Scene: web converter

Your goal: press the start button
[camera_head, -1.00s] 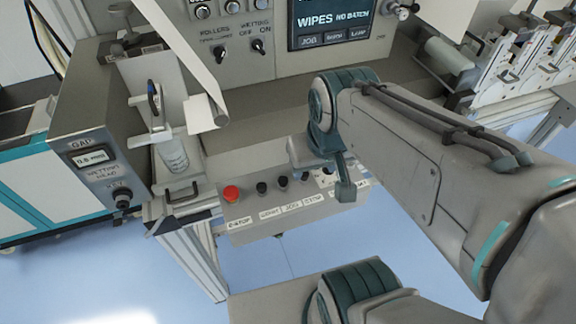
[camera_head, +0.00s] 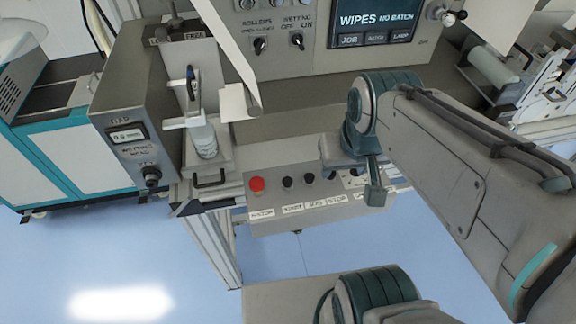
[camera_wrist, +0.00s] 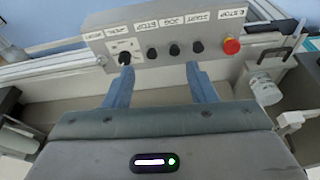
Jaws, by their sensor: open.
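The control box (camera_head: 325,212) has a red E-stop button (camera_head: 256,184) at its left end. Several dark round controls run to the right of it, with white labels on the front face. My gripper (camera_head: 374,186) hangs over the right part of the box and hides controls there. In the wrist view the control box (camera_wrist: 175,66) is upside down. My gripper (camera_wrist: 160,68) is open and empty, its two blue fingers apart. The left finger reaches toward a dark control (camera_wrist: 124,58) on a white plate. Contact cannot be told.
A panel above carries a screen (camera_head: 376,22) reading "WIPES NO BATCH" and two switches. A grey box (camera_head: 130,140) marked "GAP" and a white bottle (camera_head: 204,140) stand left of the control box. Machine parts (camera_head: 520,85) are at the right. The blue floor is open below.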

